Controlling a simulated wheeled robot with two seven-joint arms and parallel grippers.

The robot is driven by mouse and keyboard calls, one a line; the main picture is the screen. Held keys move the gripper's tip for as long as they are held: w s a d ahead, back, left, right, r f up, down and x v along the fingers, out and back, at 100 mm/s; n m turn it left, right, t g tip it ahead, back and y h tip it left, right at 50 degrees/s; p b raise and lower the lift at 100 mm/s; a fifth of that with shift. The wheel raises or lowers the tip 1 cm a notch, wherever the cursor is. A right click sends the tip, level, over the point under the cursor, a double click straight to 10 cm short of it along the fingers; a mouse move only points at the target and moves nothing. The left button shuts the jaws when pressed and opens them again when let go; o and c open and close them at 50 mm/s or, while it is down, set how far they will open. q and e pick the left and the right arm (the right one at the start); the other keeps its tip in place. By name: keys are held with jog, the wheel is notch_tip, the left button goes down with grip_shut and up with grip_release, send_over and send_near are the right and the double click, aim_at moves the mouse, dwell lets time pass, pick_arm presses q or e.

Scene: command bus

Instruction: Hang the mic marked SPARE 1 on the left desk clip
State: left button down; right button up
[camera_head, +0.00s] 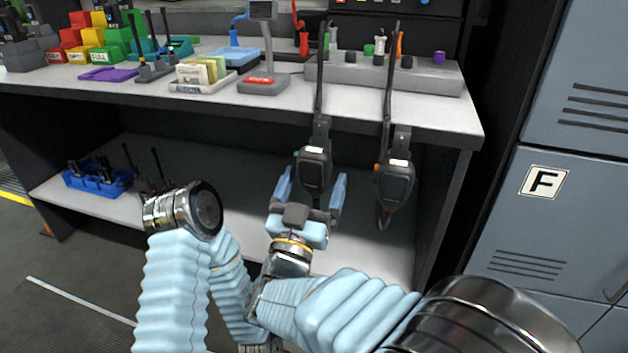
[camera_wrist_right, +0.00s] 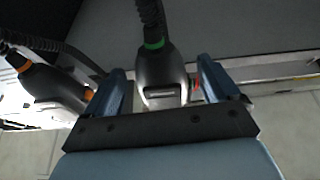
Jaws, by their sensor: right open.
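Two dark handheld mics hang at the desk's front edge. The left mic (camera_head: 314,170) has a green band, clear in the right wrist view (camera_wrist_right: 160,72). The right mic (camera_head: 396,184) has an orange band, also seen in that view (camera_wrist_right: 50,84). No SPARE 1 marking is legible on either. A left clip (camera_head: 321,127) and a right clip (camera_head: 402,137) show above them. My right gripper (camera_head: 312,186) is open below the desk edge, its fingers on both sides of the green-banded mic, apparently not closed on it. My left gripper is not visible.
The desk top (camera_head: 440,112) holds a grey rack (camera_head: 345,70) with several coloured knobs, a small stand (camera_head: 263,85), trays and coloured bins. A lower shelf (camera_head: 240,185) carries a blue tray (camera_head: 98,182). Lockers (camera_head: 545,220) stand close at the right.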

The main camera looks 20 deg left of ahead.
jog(key=v, duration=1.3)
jog(key=w+d+f+n+g+y+p, duration=0.15)
jog(key=w+d+f+g, duration=0.25)
jog(key=w+f, duration=0.6)
jog(key=w+d+f+g+p, duration=0.3)
jog(key=w+d+f+g, duration=0.2)
jog(key=d+f, duration=0.45)
jog(key=s+d+f+m+g+y+p, duration=0.1)
jog(key=s+d+f+g, duration=0.15)
jog(key=f, duration=0.25)
jog(key=s+d+f+g+p, duration=0.1)
jog(key=s+d+f+g, duration=0.15)
jog(key=f, duration=0.35)
jog(key=s+d+f+m+g+y+p, duration=0.1)
jog(key=s+d+f+g, duration=0.2)
jog(key=s, duration=0.3)
jog(key=s+d+f+m+g+y+p, duration=0.1)
jog(key=s+d+f+g, duration=0.1)
jog(key=s, duration=0.5)
jog(key=d+g, duration=0.1)
jog(key=g, duration=0.1)
jog(key=shift+s+d+f+g, duration=0.3)
jog(key=shift+d+f+g, duration=0.05)
jog(key=shift+f+g, duration=0.05)
jog(key=shift+y, duration=0.25)
